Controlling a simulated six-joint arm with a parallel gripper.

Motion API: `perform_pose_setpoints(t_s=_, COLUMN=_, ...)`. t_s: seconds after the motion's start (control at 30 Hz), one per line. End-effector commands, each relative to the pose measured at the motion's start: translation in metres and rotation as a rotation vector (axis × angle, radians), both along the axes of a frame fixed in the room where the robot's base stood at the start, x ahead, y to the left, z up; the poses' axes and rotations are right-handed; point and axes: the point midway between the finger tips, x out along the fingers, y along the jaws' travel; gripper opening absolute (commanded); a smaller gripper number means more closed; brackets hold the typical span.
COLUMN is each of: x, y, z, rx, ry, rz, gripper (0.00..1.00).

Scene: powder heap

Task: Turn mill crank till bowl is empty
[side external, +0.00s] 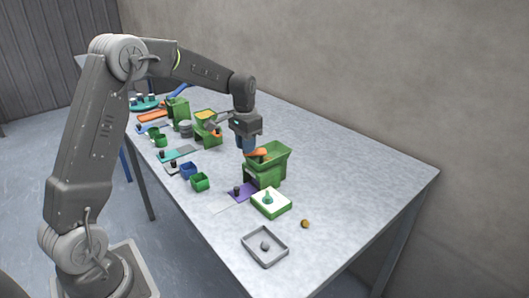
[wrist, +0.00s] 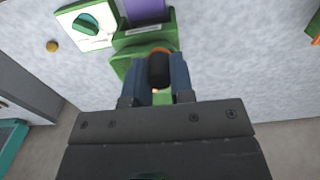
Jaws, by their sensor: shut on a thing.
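The green mill (side external: 265,172) stands on the table with a wide open bowl (side external: 275,152) on top. The bowl's inner wall that I see is green; its bottom is hidden. The mill's orange crank (side external: 258,152) is beside the bowl, under my gripper (side external: 249,148). In the wrist view, the blue fingers of my gripper (wrist: 159,72) are closed on either side of the crank's black knob (wrist: 159,68). The green mill body (wrist: 128,62) lies just beyond them. A purple strip (wrist: 146,8) runs from the mill's front.
A white-topped green box (side external: 271,203) with a green knob stands near the mill. A grey tray (side external: 252,251) and a small brown ball (side external: 305,223) lie nearby. Green cups (side external: 200,182) and another green mill with yellow content (side external: 205,116) stand farther left. The table's right side is clear.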

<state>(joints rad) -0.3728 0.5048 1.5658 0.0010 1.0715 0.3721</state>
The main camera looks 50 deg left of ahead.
Motion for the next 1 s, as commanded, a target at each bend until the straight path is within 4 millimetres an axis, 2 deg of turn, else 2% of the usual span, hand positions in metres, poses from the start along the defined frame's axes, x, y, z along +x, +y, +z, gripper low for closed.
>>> perform_pose_setpoints(t_s=0.37, x=0.014, y=0.014, z=0.001, rx=0.0, ry=-0.008, rz=0.001, gripper=0.0)
perform_pose_setpoints(t_s=1.0, x=0.041, y=0.021, z=0.002, rx=-0.001, ry=-0.007, rz=-0.001, gripper=0.0)
